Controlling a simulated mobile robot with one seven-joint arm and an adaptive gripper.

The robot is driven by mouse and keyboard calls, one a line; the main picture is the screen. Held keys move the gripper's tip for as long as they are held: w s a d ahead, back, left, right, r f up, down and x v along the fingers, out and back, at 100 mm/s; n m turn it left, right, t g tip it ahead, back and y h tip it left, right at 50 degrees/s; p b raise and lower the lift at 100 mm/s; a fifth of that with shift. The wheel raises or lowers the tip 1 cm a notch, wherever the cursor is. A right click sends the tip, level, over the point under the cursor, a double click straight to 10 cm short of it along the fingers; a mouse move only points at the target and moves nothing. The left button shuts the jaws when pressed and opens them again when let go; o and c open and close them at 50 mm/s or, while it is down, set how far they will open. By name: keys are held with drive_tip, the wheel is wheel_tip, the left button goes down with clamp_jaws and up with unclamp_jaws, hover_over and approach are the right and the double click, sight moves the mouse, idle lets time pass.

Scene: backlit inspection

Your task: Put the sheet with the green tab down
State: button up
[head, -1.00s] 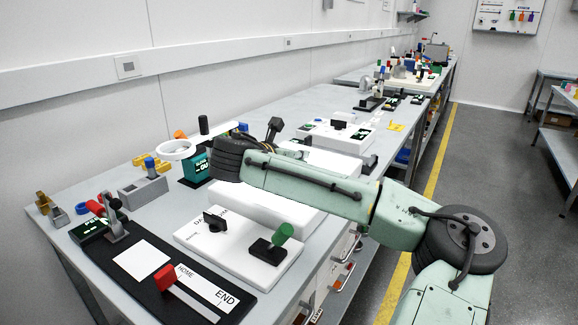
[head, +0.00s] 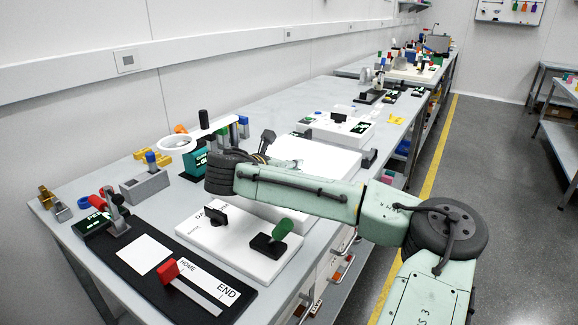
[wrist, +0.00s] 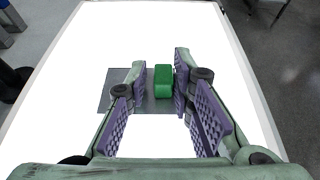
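The sheet (wrist: 112,92) is a grey, thin piece lying over the bright white panel in the wrist view; whether it touches the panel is hard to tell. Its green tab (wrist: 163,81) stands up between the fingers of my gripper (wrist: 160,84). The right finger is very close to the tab, and a narrow gap shows at the left finger. My gripper looks open around the tab. In the head view my arm hides the sheet and tab. The white light panel (head: 318,157) shows behind my arm there.
A ring magnifier (head: 175,144) and a grey block (head: 146,187) stand left of my arm. A white box with a green knob (head: 282,228) is in front. A black board with a red handle (head: 168,271) lies at the near edge.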

drive_tip(key=shift+o, duration=1.1)
drive_tip(key=shift+r, duration=0.15)
drive_tip(key=b+v, duration=0.2)
drive_tip(key=v, duration=1)
drive_tip(key=shift+b, duration=0.4)
